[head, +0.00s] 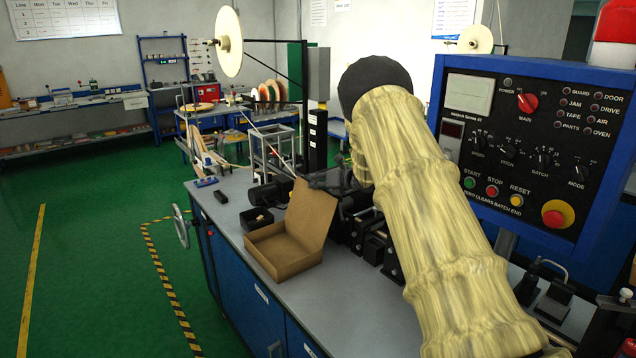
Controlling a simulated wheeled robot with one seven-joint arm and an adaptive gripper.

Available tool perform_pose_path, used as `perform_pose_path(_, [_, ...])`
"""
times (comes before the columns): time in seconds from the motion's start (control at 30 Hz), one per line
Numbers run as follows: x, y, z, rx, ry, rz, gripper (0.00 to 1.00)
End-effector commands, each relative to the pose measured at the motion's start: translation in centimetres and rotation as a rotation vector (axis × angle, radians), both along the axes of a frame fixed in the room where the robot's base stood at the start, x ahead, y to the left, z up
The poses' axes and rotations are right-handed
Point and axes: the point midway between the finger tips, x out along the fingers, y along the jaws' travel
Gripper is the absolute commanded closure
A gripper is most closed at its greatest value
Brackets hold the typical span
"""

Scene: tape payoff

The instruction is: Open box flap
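A brown cardboard box (284,250) sits on the grey bench top near its left front edge. Its flap (311,212) stands raised along the box's right back side, leaning back a little, and the top of the box is open. The inside looks empty. My arm, in a pale yellow sleeve, rises from the lower right and bends at a dark joint above the bench. Dark parts that seem to be my gripper (330,181) show just behind the flap's top edge, partly hidden by the sleeve. I cannot tell whether they touch the flap or how the fingers stand.
A small black bin (257,219) stands just behind the box. Dark machine parts (372,246) crowd the bench right of it. A blue control panel (530,145) stands at right. A handwheel (181,226) juts from the bench's left side. Bare bench top lies in front of the box.

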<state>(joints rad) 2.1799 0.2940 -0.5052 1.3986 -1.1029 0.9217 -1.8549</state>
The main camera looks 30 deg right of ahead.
Motion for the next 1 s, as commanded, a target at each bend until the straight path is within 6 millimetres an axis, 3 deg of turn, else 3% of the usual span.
perform_pose_path(0.07, [0.0,0.0,0.0,0.000,0.000,0.000,0.77])
perform_pose_path(0.2, [0.0,0.0,0.0,0.000,0.000,0.000,1.00])
perform_pose_path(0.57, [0.0,0.2,-0.1,-0.009,0.000,0.001,1.00])
perform_pose_path(1.0, [-0.2,2.7,0.3,-0.138,-0.009,0.002,1.00])
